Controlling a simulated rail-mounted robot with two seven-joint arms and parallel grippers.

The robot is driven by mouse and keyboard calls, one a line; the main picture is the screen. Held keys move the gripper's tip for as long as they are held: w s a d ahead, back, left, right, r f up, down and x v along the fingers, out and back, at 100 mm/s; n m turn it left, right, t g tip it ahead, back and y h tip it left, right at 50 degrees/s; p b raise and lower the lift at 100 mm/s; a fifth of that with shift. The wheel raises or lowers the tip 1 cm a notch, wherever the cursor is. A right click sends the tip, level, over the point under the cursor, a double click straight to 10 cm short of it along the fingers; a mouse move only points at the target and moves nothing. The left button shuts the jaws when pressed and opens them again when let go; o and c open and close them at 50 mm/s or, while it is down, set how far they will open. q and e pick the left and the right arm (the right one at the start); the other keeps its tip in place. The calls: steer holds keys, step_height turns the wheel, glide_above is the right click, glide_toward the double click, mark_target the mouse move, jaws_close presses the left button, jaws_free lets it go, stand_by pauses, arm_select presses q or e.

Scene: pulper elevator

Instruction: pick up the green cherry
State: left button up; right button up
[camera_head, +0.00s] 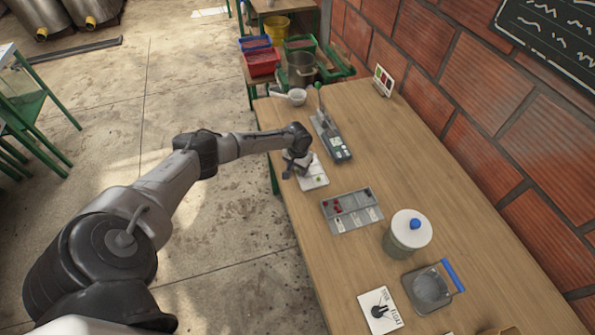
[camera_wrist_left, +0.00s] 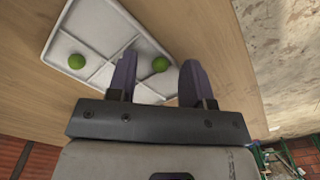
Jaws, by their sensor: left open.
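A white divided tray (camera_head: 313,184) lies near the left edge of the wooden table, with a green cherry (camera_head: 319,178) on it. The left wrist view shows the tray (camera_wrist_left: 95,18) with two green cherries in separate compartments, one on the left (camera_wrist_left: 76,61) and one on the right (camera_wrist_left: 160,64). My left gripper (camera_head: 294,172) is over the tray's near-left part, open and empty. In the wrist view the right cherry appears between its two fingers (camera_wrist_left: 158,78), beyond the tips; I see no contact. In the head view the gripper hides the second cherry. My right gripper is not in view.
A grey scale-like device (camera_head: 332,140) stands just behind the tray. A grey sorting tray (camera_head: 350,222) with red cherries lies in front, then a lidded jar (camera_head: 406,235) and a blue-handled device (camera_head: 432,287).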

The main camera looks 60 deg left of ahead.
arm_select(q)
steer(key=shift+s+f, duration=0.1)
steer(key=shift+f, duration=0.15)
steer(key=shift+c, duration=0.2)
steer(key=c, duration=0.8)
jaws_close()
steer(key=shift+f, duration=0.1)
